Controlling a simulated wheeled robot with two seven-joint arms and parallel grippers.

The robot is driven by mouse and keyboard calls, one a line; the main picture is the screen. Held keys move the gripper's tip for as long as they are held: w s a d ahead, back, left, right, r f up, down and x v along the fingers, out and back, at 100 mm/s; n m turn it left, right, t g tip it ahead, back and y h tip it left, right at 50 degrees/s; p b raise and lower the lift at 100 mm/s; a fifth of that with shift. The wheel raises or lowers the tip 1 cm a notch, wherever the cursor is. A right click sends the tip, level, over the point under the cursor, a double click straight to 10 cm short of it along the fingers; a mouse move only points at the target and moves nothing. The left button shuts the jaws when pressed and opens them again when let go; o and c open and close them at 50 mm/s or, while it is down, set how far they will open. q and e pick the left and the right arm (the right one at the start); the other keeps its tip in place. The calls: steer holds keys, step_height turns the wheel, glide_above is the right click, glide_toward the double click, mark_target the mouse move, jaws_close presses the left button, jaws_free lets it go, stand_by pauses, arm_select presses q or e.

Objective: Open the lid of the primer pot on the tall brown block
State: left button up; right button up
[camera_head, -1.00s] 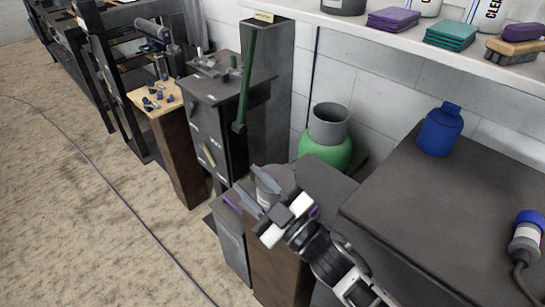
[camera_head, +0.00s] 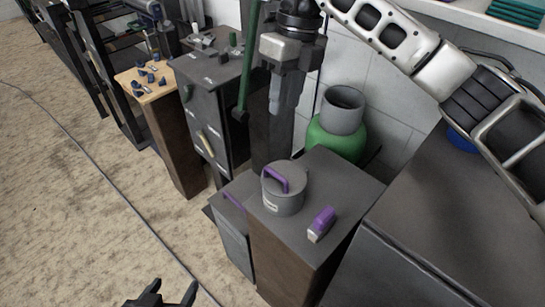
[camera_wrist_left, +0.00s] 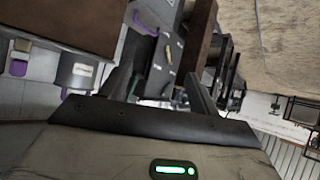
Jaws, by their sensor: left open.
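The grey primer pot (camera_head: 283,202) stands upright on top of the tall brown block (camera_head: 277,262). Its lid, with a purple arched handle (camera_head: 276,178), sits on the pot. In the left wrist view, which is upside down, the labelled pot (camera_wrist_left: 78,72) shows at the left with the brown block (camera_wrist_left: 70,22) above it. My left gripper (camera_head: 160,294) is open and empty at the bottom edge, left of and apart from the block. My right gripper (camera_head: 279,92) points down, behind and above the pot, apart from it; its finger gap is not clear.
A purple-handled tool (camera_head: 320,225) lies on the block beside the pot. A lower grey box (camera_head: 232,237) with a purple handle adjoins the block. A green container (camera_head: 335,143) is behind. A dark cabinet (camera_head: 430,245) stands at right. The floor at left is free apart from a cable.

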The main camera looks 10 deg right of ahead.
mark_target(272, 169)
steer(key=a+f, duration=0.1)
steer(key=f, duration=0.4)
steer(key=s+f+p, duration=0.1)
steer(key=f, duration=0.3)
steer(key=a+f, duration=0.1)
steer(key=f, duration=0.4)
steer(key=shift+s+a+f, duration=0.3)
steer(key=shift+s+f, duration=0.05)
jaws_close()
